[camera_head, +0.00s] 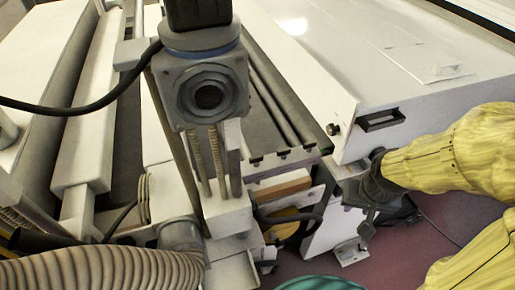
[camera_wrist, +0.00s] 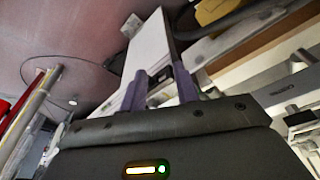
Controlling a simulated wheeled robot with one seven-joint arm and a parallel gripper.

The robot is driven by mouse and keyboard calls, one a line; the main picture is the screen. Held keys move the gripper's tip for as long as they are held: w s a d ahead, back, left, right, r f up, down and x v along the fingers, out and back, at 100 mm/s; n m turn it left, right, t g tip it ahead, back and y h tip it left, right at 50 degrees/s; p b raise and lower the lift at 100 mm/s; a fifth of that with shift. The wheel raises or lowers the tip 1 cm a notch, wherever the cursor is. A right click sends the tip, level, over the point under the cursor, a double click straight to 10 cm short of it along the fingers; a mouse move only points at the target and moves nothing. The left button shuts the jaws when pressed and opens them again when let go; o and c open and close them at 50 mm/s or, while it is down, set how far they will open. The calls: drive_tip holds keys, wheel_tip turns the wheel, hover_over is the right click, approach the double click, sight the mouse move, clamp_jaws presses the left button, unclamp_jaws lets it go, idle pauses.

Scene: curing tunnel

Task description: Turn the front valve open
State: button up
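I cannot pick out the front valve with certainty. In the head view a yellow part (camera_head: 282,224) sits low in the gap under the machine's end, partly hidden by frame parts and dark hoses; I cannot tell if it is the valve. My gripper (camera_head: 366,222) is at the right, at the end of my yellow-sleeved arm, beside the white machine's lower corner. In the wrist view my gripper's two purplish fingers (camera_wrist: 161,88) stand apart. A white panel and a small black part show between and beyond them; I see no clear grip on either. A yellow piece (camera_wrist: 215,10) shows at the top.
A grey block with a round port (camera_head: 208,95) stands at centre left on a post. The white machine cover (camera_head: 375,60) has a black recessed handle (camera_head: 380,120) and a dark knob (camera_head: 333,129). A ribbed beige hose (camera_head: 105,272) crosses lower left. Reddish floor (camera_head: 410,245) is open at lower right.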

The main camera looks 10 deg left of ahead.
sight(258, 156)
drive_tip(key=w+a+r+m+g+y+p, duration=0.2)
drive_tip(key=w+a+r+m+p, duration=0.3)
drive_tip(key=a+r+p, duration=0.4)
drive_tip(key=w+a+r+m+g+y+p, duration=0.2)
drive_tip(key=w+a+r+m+p, duration=0.4)
drive_tip(key=a+r+p, duration=0.3)
wheel_tip(258, 156, up, 3)
drive_tip(key=shift+a+r+m+g, duration=0.15)
drive_tip(key=shift+a+m+g, duration=0.3)
drive_tip(key=shift+a, duration=0.2)
drive_tip(key=p+x, duration=0.5)
drive_tip(key=x, duration=1.2)
drive_tip(key=shift+s+d+f, duration=0.1)
drive_tip(key=shift+f, duration=0.15)
clamp_jaws()
